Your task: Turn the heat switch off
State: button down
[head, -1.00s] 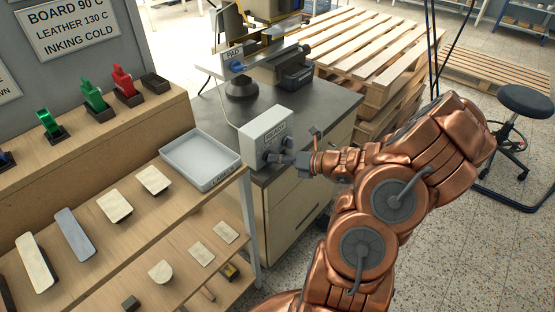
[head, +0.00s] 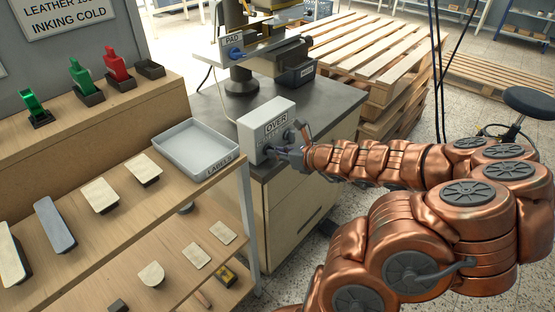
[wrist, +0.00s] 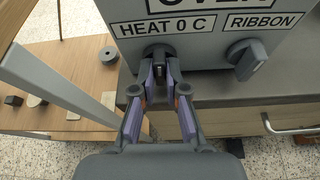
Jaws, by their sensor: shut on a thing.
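The grey oven control box (head: 262,118) stands on the dark-topped cabinet; it also shows in the wrist view (wrist: 200,50). The dark heat switch (wrist: 159,50) sits under the heat label, mostly hidden by my fingers. My gripper (wrist: 159,76) is shut on this switch, one finger on each side. The ribbon knob (wrist: 246,59) to the right is tilted and apart from my fingers. In the head view my gripper (head: 282,153) is at the box's front face.
A shelf post (wrist: 62,85) stands left of my gripper. A press (head: 240,75) stands behind the box. Pallets (head: 375,45) lie beyond.

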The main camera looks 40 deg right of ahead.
jog(key=shift+n+b, duration=0.3)
jog(key=shift+b, duration=0.25)
jog(key=c, duration=1.2)
grip_release()
jog(key=shift+a+r, duration=0.1)
jog(key=shift+r, duration=4.9)
